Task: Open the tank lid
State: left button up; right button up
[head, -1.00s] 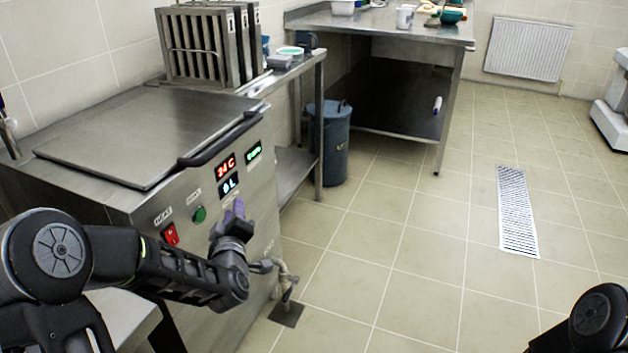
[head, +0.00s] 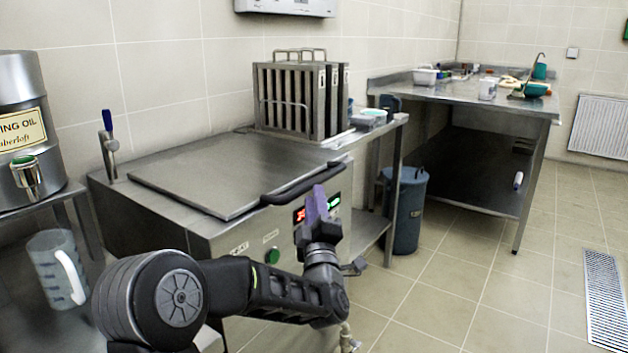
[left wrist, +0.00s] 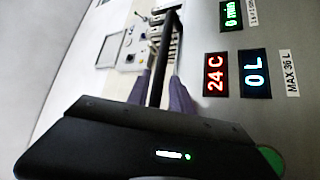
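The tank lid (head: 225,170) is a flat steel plate lying closed on the steel tank (head: 150,222). A black bar handle (head: 290,190) runs along its front edge. In the left wrist view the black handle (left wrist: 165,55) runs between the two spread fingers (left wrist: 160,92). A gap shows beside the handle, so the gripper looks open; contact cannot be told. The fingers partly cover the red display in the head view. My right gripper is out of view.
A steel rack (head: 295,98) stands behind the lid's right side. A blue-grey bin (head: 405,210) and a steel table (head: 470,92) are to the right.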

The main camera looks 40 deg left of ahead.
aim_at(313, 184)
pick_arm(q)
jog(key=b+x, duration=0.1)
jog(key=x, duration=0.4)
jog(key=shift+w+a+r, duration=0.1)
jog(key=shift+a, duration=0.05)
grip_shut()
dwell(1.3)
